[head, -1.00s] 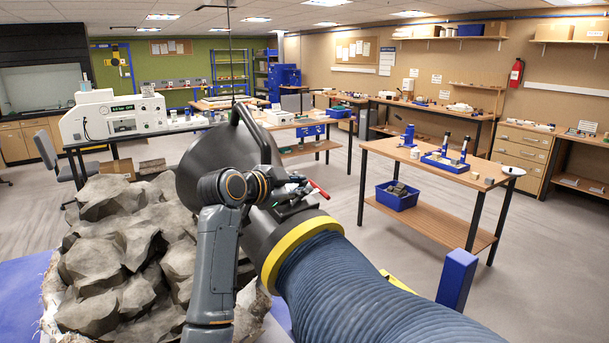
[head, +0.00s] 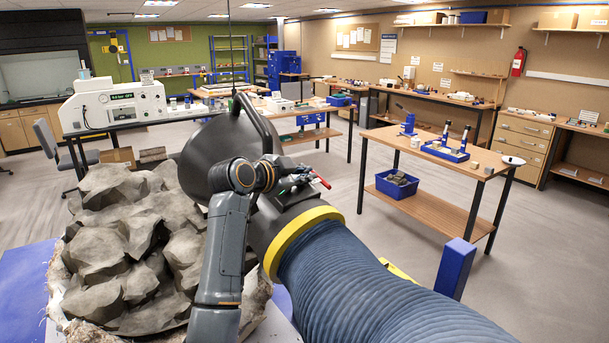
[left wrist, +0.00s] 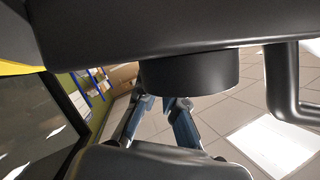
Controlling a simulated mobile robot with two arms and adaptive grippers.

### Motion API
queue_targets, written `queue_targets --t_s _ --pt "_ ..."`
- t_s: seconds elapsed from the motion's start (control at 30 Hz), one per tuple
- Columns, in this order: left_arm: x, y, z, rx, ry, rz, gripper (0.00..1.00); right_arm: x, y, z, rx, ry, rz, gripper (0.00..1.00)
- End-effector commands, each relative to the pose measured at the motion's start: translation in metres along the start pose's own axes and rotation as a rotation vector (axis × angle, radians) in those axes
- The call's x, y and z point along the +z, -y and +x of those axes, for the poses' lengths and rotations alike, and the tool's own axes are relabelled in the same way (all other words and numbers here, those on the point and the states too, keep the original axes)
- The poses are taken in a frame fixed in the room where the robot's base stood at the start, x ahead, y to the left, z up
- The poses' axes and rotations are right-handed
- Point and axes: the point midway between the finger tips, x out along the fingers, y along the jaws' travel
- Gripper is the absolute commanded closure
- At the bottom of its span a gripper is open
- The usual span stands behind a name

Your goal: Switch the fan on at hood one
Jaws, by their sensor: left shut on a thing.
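A black extraction hood (head: 207,158) hangs above the grey rock block, with a yellow ring (head: 300,240) and a thick blue hose (head: 375,285) running to the lower right. It has a black loop handle; the handle also shows in the left wrist view (left wrist: 272,85). My left gripper (head: 297,181) is at the hood's side, beside a small red-tipped part (head: 321,183). It is shut on a part of the hood, but its fingers hide which part. Dark hood surfaces fill much of the left wrist view. My right gripper is out of view.
The rock block (head: 125,245) stands under the hood at the left. A wooden workbench (head: 425,165) with a blue bin (head: 397,184) is to the right, and a blue post (head: 455,268) stands nearer. Open grey floor lies between the benches.

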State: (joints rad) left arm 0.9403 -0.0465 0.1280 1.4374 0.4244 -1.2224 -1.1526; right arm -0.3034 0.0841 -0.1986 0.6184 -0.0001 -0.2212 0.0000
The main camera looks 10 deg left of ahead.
Motion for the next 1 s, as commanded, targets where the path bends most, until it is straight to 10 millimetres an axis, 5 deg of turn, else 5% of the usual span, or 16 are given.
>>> queue_targets --t_s 1.0 --pt "0.009 0.023 0.003 0.281 0.002 -0.682 1.0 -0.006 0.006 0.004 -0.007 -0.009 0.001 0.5"
